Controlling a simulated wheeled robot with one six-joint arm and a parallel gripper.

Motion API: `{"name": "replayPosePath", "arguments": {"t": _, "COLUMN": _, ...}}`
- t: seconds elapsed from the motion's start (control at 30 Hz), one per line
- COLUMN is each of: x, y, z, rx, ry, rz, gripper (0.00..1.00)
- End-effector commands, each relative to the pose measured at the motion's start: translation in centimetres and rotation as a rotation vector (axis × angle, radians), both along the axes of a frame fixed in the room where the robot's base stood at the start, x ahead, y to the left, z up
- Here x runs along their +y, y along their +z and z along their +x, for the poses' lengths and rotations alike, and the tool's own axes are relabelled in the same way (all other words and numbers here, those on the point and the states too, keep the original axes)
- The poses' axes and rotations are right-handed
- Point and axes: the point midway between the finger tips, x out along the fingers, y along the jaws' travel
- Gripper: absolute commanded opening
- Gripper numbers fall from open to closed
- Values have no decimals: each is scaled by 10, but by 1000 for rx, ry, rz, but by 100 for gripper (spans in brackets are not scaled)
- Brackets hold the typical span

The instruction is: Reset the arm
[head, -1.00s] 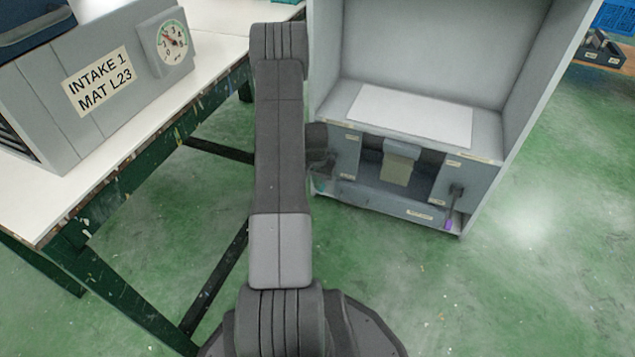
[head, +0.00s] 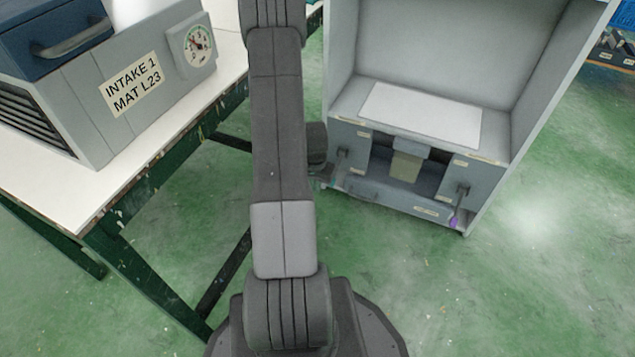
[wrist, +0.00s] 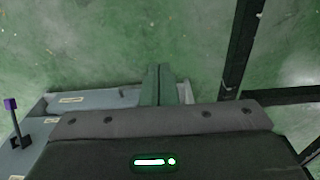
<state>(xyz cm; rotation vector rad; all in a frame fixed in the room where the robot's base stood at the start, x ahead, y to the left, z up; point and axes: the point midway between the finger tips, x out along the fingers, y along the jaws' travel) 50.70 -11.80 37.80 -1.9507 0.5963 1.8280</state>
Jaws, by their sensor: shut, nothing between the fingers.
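My arm (head: 280,130) rises through the middle of the head view and runs off its top edge. In the wrist view, the two fingers of my gripper (wrist: 158,85) are together with nothing between them. They point down toward the green floor beside the grey booth (wrist: 85,98). In the head view my gripper is mostly hidden behind the arm; a dark part of it shows just right of the arm, near the booth's left front.
The grey booth (head: 345,60) holds a white sheet (head: 425,113) and has a purple-tipped lever (head: 454,219) at front right. A white bench (head: 60,190) at left bears a grey unit (head: 85,120) with a gauge (head: 198,43) and a blue drawer (head: 60,35). Green floor lies open at right.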

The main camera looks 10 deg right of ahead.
Motion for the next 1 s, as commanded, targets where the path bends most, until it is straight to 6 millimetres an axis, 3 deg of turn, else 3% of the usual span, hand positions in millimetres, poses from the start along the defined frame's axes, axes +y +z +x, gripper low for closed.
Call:
{"name": "replayPosePath", "arguments": {"t": 0.33, "x": -5, "y": -7, "z": 8, "rx": -1, "ry": 0, "rz": -1, "gripper": 0}}
{"name": "replayPosePath", "arguments": {"t": 0.8, "x": -48, "y": -46, "z": 72, "rx": -1, "ry": -1, "rz": 0, "gripper": 0}}
{"name": "replayPosePath", "arguments": {"t": 1.0, "x": -51, "y": -69, "z": 79, "rx": 1, "ry": 0, "rz": 1, "gripper": 0}}
